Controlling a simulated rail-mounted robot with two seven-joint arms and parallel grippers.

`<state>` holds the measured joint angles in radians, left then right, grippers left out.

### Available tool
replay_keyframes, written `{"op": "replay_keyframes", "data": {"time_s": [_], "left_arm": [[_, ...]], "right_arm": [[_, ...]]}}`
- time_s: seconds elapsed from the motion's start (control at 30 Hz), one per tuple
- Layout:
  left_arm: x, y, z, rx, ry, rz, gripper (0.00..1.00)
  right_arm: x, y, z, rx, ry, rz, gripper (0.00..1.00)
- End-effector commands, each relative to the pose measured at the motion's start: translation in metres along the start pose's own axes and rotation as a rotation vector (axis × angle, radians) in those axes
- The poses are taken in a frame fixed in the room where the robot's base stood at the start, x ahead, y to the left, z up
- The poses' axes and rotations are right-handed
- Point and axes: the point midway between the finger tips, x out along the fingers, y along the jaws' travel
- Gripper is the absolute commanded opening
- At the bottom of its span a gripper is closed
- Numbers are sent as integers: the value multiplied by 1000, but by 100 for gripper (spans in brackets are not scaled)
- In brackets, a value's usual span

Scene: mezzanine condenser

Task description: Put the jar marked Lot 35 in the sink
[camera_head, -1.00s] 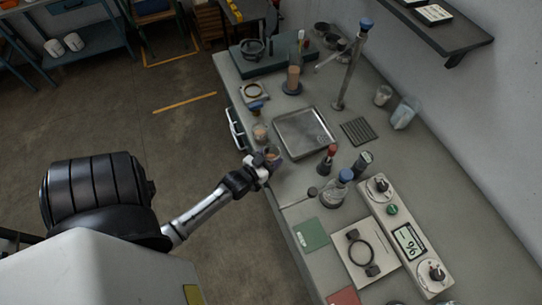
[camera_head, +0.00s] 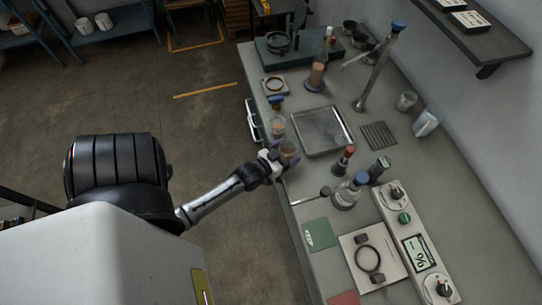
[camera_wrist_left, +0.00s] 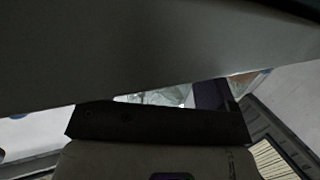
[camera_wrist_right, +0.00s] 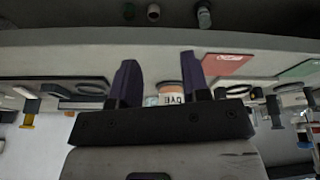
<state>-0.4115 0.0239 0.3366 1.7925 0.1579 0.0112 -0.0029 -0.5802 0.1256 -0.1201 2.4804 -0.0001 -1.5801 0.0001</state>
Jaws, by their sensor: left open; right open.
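A small glass jar with brownish contents (camera_head: 289,149) stands at the bench's left edge. A similar jar (camera_head: 277,125) stands just beyond it, with a blue-topped item (camera_head: 276,102) farther back. No lot mark is readable on any of them. A square shallow metal basin (camera_head: 322,131), apparently the sink, is set in the bench to their right. My left gripper (camera_head: 279,154) is open at the nearer jar; I cannot tell whether the jar is between its fingers. The left wrist view is mostly blocked by a grey surface. My right gripper (camera_wrist_right: 160,85) is open and appears only in its wrist view.
Floor left of the bench is clear.

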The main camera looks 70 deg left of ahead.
Motion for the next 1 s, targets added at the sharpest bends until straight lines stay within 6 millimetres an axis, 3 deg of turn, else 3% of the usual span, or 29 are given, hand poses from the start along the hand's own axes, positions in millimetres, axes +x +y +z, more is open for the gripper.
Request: {"op": "replay_keyframes", "data": {"time_s": [0.03, 0.6, 0.8, 1.0], "left_arm": [[0, 0, 5, 0, 0, 0, 82], [-110, 0, 1, -1, -4, 0, 82], [-130, 0, 1, -1, -2, -1, 82], [-131, 14, 1, 1, -58, 31, 82]], "right_arm": [[8, 0, 3, -1, 0, 1, 43], [4, -2, 1, 5, 1, -4, 43], [4, -3, 1, 9, 1, -7, 43], [4, -3, 1, 9, 1, -7, 43]]}}
